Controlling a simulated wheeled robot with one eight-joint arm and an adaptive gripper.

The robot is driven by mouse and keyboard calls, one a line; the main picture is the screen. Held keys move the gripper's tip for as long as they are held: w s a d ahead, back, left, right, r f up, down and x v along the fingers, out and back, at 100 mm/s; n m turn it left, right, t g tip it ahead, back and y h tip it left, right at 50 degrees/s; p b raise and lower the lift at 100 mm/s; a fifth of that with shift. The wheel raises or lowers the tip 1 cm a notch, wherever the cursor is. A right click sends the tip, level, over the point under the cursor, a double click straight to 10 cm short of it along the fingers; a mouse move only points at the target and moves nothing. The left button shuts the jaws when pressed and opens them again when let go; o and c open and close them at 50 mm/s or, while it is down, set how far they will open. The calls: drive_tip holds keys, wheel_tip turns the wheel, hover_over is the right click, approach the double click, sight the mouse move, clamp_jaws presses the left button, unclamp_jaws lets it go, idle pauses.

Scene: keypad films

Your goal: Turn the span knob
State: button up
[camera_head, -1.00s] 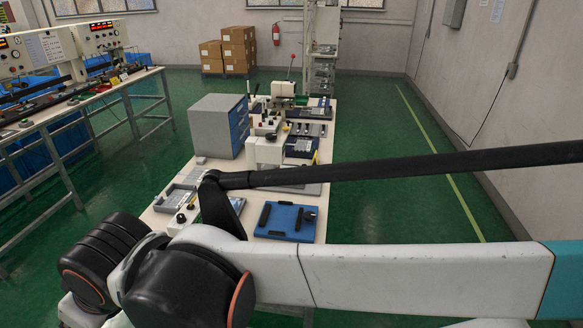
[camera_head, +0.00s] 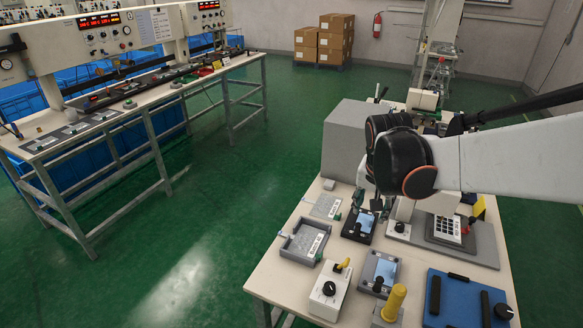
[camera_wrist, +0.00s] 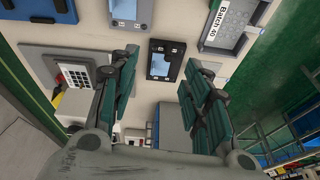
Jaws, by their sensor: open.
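In the head view, a white box with a black knob (camera_head: 329,288) and a yellow-topped switch stands at the bench's front left. A smaller white box with a black knob (camera_head: 399,228) stands beside the keypad fixture. I read no label, so I cannot tell which is the span knob. In the wrist view, my gripper (camera_wrist: 160,80) is open and empty, its two dark green fingers spread above the bench. A black-framed screen device (camera_wrist: 166,60) lies beyond and between the fingers. In the head view, my arm hides much of the gripper.
The white bench (camera_head: 285,262) also holds a grey tray (camera_head: 305,241), a yellow-handled part (camera_head: 393,302), a blue plate (camera_head: 465,300), a keypad (camera_head: 447,229) and a grey cabinet (camera_head: 348,140). A second bench (camera_head: 140,112) stands left; green floor between is clear.

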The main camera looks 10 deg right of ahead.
drive_tip(key=w+d+f+m+h, duration=0.1)
drive_tip(key=w+d+f+m, duration=0.15)
drive_tip(key=w+d, duration=0.3)
drive_tip(key=m+g+h, duration=0.1)
drive_tip(key=m, duration=0.1)
approach(400, 225)
drive_tip(key=b+x, duration=0.3)
drive_tip(key=x, duration=0.5)
drive_tip(key=shift+d+f+b, duration=0.15)
drive_tip(key=shift+f+b, duration=0.15)
drive_tip(key=shift+b, duration=0.1)
clamp_jaws()
